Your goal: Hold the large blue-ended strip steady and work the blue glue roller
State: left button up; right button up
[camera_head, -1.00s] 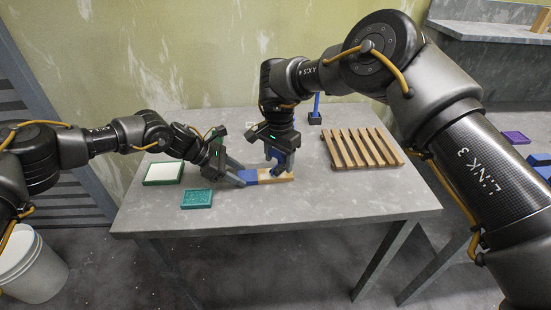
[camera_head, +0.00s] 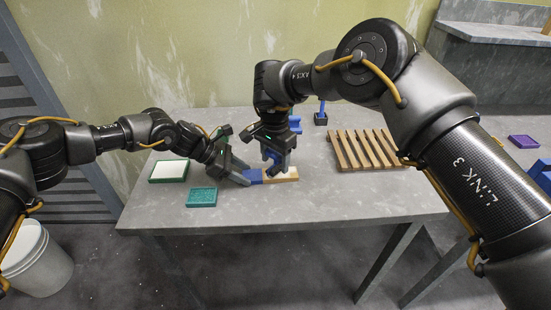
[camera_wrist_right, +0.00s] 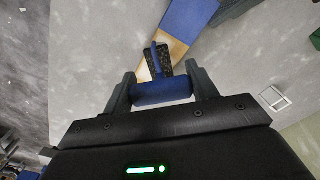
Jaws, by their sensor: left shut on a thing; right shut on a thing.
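The large strip is a pale wooden piece (camera_head: 288,175) with a blue end (camera_head: 253,176), lying on the grey table near the middle. My left gripper (camera_head: 244,178) is shut on the blue end from the left. My right gripper (camera_head: 276,166) is shut on the glue roller's blue handle (camera_wrist_right: 162,91), above the strip. In the right wrist view, the roller's dark speckled head (camera_wrist_right: 158,63) overlaps the strip's wood (camera_wrist_right: 166,42); whether it presses on it cannot be told. The blue end (camera_wrist_right: 188,17) lies beyond. In the head view my gripper mostly hides the roller.
A slatted wooden rack (camera_head: 367,149) stands to the right, with a blue upright on a dark base (camera_head: 321,118) behind. A green-framed white pad (camera_head: 168,171) and a teal tray (camera_head: 201,197) lie at left. The table front is clear. A white bucket (camera_head: 38,262) stands on the floor.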

jog(key=shift+d, duration=1.35)
jog(key=shift+r, duration=1.95)
pick_arm(q)
jog(key=o, duration=1.4)
jog(key=shift+c, duration=0.2)
